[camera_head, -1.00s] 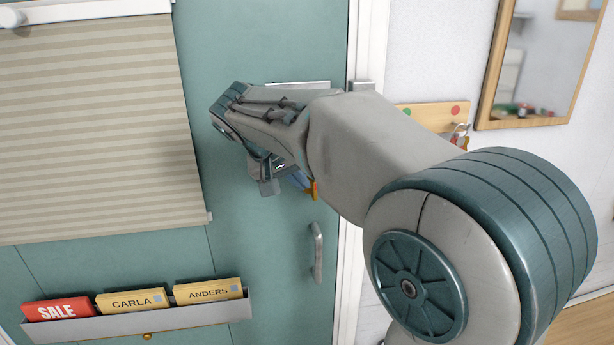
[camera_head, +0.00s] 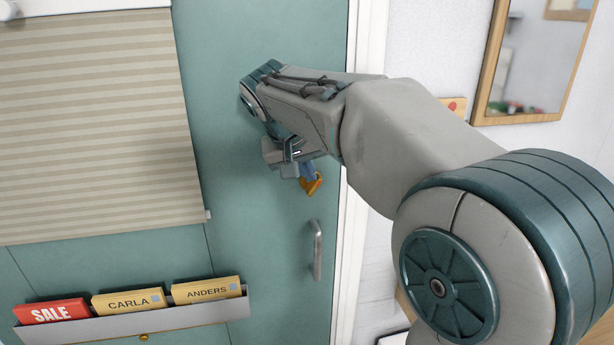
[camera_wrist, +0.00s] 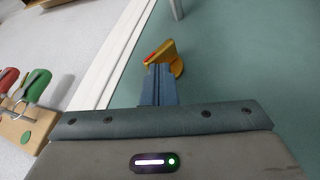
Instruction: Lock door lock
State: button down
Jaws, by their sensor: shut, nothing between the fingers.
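The door lock is a small gold piece (camera_head: 312,185) on the teal door, above the silver handle. In the wrist view the gold lock (camera_wrist: 172,62) shows a red strip and sits right at my fingertips. My gripper (camera_head: 307,170) is shut, with its blue fingers together and nothing between them. In the wrist view the gripper (camera_wrist: 158,72) points at the lock and overlaps its near side. I cannot tell whether the fingertips touch it. The fingers hide part of the lock.
The silver door handle (camera_head: 317,250) is below the lock. The white door frame (camera_head: 358,200) runs just right of it. A striped blind (camera_head: 95,120) and a holder (camera_head: 140,328) with labelled cards are on the door's left. A mirror (camera_head: 530,60) hangs at the right.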

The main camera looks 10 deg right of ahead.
jog(key=shift+d+r, duration=0.1)
jog(key=shift+d, duration=0.6)
jog(key=shift+d+b, duration=0.2)
jog(key=shift+b, duration=0.1)
jog(key=s+a+r+b, duration=0.2)
jog(key=s+a, duration=0.6)
jog(key=s, duration=0.2)
jog(key=shift+s+a+r+b, duration=0.25)
jog(key=shift+s+r+b, duration=0.05)
jog(key=shift+r+b, duration=0.1)
